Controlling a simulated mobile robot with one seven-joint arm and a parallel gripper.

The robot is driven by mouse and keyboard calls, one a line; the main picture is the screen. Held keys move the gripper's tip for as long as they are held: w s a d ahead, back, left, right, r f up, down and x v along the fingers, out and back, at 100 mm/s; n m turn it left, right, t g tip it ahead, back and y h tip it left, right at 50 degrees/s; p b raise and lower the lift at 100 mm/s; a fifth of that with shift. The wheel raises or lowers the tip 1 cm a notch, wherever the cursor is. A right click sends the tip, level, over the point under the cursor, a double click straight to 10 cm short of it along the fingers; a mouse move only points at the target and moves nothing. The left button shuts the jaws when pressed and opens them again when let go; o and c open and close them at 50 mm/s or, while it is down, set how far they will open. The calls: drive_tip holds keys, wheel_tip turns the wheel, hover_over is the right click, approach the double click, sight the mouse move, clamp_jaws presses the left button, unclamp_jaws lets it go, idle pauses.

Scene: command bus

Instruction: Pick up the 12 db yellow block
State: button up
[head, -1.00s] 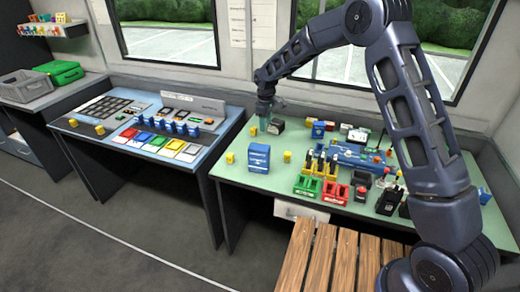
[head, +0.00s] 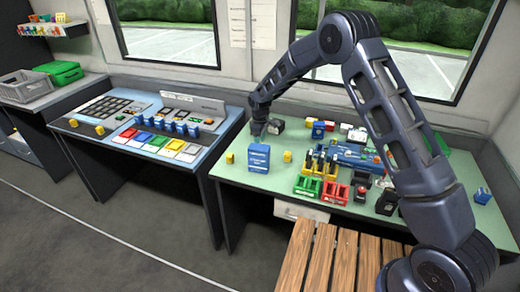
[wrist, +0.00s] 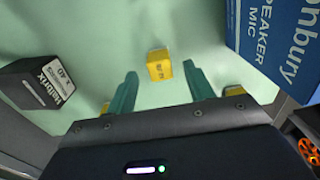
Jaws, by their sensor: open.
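A small yellow block (wrist: 160,66) lies on the pale green tabletop in the wrist view, ahead of and between my fingertips. Its dark label is too small to read surely. My gripper (wrist: 159,85) is open and empty, one teal finger to each side of the block's line. In the head view my gripper (head: 260,130) is low over the back left of the green table (head: 228,174). Other yellow blocks stand at the table's left edge (head: 229,158) and right of the blue box (head: 287,156).
A blue speaker mic box (wrist: 280,45) stands close on the right in the wrist view; it shows in the head view too (head: 258,158). A black box (wrist: 38,83) is on the left. Several coloured holders (head: 307,186) and devices fill the table's right half.

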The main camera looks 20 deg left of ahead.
wheel_tip(320, 180, down, 3)
drive_tip(key=shift+f, duration=0.15)
drive_tip(key=c, duration=1.1)
